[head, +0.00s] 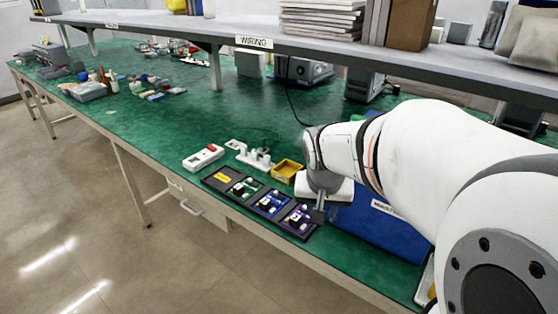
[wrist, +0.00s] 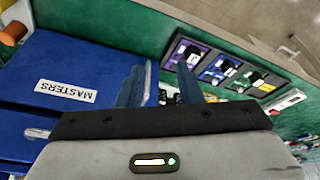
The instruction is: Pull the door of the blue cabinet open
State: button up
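The blue cabinet (head: 380,232) stands on the green bench at the right, partly hidden behind my arm. Its face bears a white MASTERS label, and in the wrist view the cabinet (wrist: 75,60) fills the left side. A small silver piece, perhaps a handle (wrist: 37,133), shows low on it, partly cut off by my gripper body. My gripper (wrist: 160,85) is open and empty, its two fingers apart. The left finger overlaps the cabinet's edge in the picture; I cannot tell if they touch. In the head view my gripper (head: 318,212) is beside the cabinet's left end, above the bench.
A dark tray (head: 215,183) with green, blue and purple sections lies just left of my gripper. A yellow bin (head: 287,171), a white rack (head: 250,156) and a white-and-red device (head: 203,158) sit behind it. A shelf (head: 330,50) overhangs the bench.

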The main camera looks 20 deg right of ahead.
jog(key=w+d+f+m, duration=0.1)
jog(key=w+d+f, duration=0.1)
jog(key=w+f, duration=0.1)
jog(key=w+d+f+m+b, duration=0.1)
jog(key=w+d+f, duration=0.2)
jog(key=f, duration=0.1)
jog(key=w+d+f+m+h+b, duration=0.1)
jog(key=w+d+f, duration=0.2)
jog(key=shift+f, duration=0.2)
jog(key=shift+c, duration=0.5)
grip_shut()
